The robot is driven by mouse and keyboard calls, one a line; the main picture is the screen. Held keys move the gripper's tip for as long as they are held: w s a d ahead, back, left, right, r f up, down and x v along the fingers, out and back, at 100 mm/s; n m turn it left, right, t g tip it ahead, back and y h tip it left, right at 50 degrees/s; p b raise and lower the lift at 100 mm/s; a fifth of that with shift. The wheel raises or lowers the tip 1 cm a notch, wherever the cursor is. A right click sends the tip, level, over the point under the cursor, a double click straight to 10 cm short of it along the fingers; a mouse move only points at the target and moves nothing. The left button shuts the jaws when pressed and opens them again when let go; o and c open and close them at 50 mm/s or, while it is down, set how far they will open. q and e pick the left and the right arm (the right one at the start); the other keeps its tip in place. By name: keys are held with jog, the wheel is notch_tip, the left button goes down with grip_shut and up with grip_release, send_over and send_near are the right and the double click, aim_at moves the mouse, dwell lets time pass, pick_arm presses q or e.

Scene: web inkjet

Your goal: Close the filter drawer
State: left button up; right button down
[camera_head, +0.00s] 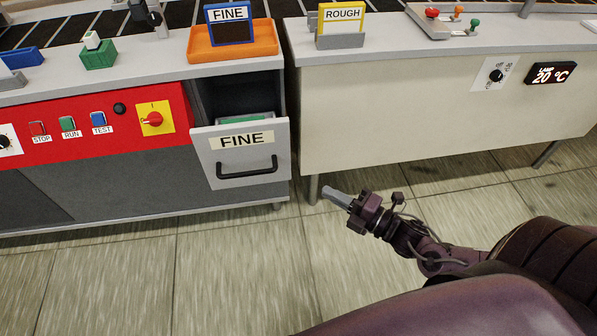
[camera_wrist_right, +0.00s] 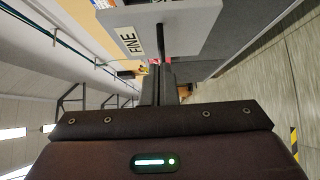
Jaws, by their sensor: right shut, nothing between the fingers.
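The filter drawer (camera_head: 240,152) is grey, carries a FINE label and a black bar handle, and stands pulled out from the left cabinet. Something green and pale shows inside it, over the top edge of its front. My right gripper (camera_head: 334,196) is shut and empty, to the right of the drawer and lower in the head view, apart from it. In the right wrist view the drawer front (camera_wrist_right: 185,28) shows sideways beyond the shut fingers (camera_wrist_right: 158,85). My left gripper is not in view.
A red panel (camera_head: 80,148) with buttons and a yellow-backed rotary switch is left of the drawer. The right cabinet (camera_head: 420,110) stands beside it across a narrow gap. An orange tray (camera_head: 262,40) sits above the drawer. The floor in front is clear.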

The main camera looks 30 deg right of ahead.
jog(key=b, duration=0.1)
send_near(283, 155)
jog(key=a, duration=0.4)
jog(key=w, duration=0.2)
jog(key=w+d, duration=0.1)
jog(key=w, duration=0.1)
jog(key=shift+w, duration=0.1)
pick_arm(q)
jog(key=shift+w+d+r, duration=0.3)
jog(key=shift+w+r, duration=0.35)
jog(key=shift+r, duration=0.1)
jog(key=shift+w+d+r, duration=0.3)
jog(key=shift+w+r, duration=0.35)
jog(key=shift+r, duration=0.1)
pick_arm(e)
jog(key=shift+w+d, duration=0.1)
jog(key=shift+w, duration=0.3)
